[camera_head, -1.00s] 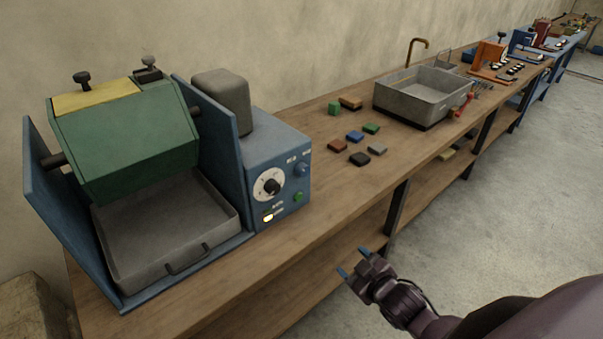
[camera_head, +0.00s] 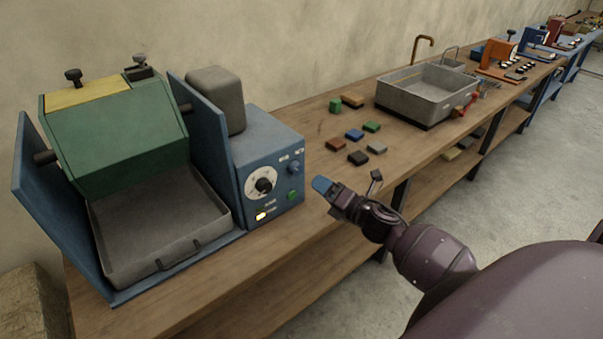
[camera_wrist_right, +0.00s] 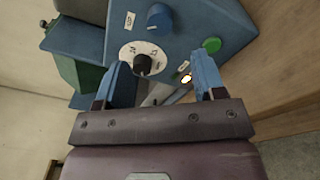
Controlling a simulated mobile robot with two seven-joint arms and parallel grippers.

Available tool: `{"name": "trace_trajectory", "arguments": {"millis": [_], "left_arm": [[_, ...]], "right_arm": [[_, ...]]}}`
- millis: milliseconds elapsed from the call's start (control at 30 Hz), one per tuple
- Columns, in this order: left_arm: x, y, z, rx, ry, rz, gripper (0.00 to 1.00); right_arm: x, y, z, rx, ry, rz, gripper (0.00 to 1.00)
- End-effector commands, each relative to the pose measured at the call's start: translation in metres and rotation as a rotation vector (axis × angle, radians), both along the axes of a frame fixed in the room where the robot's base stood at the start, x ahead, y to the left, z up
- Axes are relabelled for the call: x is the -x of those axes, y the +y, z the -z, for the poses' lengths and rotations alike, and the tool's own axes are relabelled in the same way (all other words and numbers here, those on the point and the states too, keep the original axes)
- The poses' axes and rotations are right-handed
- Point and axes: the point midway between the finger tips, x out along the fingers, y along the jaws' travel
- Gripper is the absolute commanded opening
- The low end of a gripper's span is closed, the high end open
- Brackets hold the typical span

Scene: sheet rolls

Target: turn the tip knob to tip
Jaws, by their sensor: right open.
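A blue machine has a control panel (camera_head: 277,200) on its right end. The panel bears a blue knob (camera_head: 295,168) with two small labels above it, too small to read; I take it as the tip knob. It shows also in the wrist view (camera_wrist_right: 159,17). Below left is a black knob on a white dial (camera_head: 263,186). My right gripper (camera_head: 349,181) is open and empty, right of the panel and apart from it. In the wrist view its blue fingers (camera_wrist_right: 163,75) point at the panel, below the blue knob. My left gripper is out of view.
A green button (camera_head: 292,195) and a lit yellow lamp (camera_head: 261,216) are on the panel. The green drum (camera_head: 125,150) hangs over a grey tray (camera_head: 165,230). Several small blocks (camera_head: 354,135) and a grey sink (camera_head: 427,97) stand along the wooden bench (camera_head: 300,240).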

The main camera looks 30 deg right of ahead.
Motion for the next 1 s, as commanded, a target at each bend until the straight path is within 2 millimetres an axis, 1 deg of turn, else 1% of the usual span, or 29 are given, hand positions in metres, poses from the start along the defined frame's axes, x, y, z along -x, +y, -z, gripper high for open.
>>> {"name": "trace_trajectory", "arguments": {"millis": [33,300,500,700,967,1000], "left_arm": [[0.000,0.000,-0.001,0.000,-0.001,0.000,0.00],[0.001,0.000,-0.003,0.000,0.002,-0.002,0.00],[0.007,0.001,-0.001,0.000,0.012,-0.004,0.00],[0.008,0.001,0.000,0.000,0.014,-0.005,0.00],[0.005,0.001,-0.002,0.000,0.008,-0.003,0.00],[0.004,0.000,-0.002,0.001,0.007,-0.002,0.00]], "right_arm": [[-0.009,0.002,-0.002,-0.001,-0.003,-0.001,0.63],[-0.052,0.009,-0.001,-0.002,0.000,-0.001,0.63],[-0.074,0.013,0.000,-0.003,0.001,0.000,0.63],[-0.083,0.015,0.000,-0.004,0.001,0.000,0.63],[-0.084,0.015,0.000,-0.004,0.002,0.001,0.63],[-0.083,0.015,0.000,-0.004,0.002,0.001,0.59]]}}
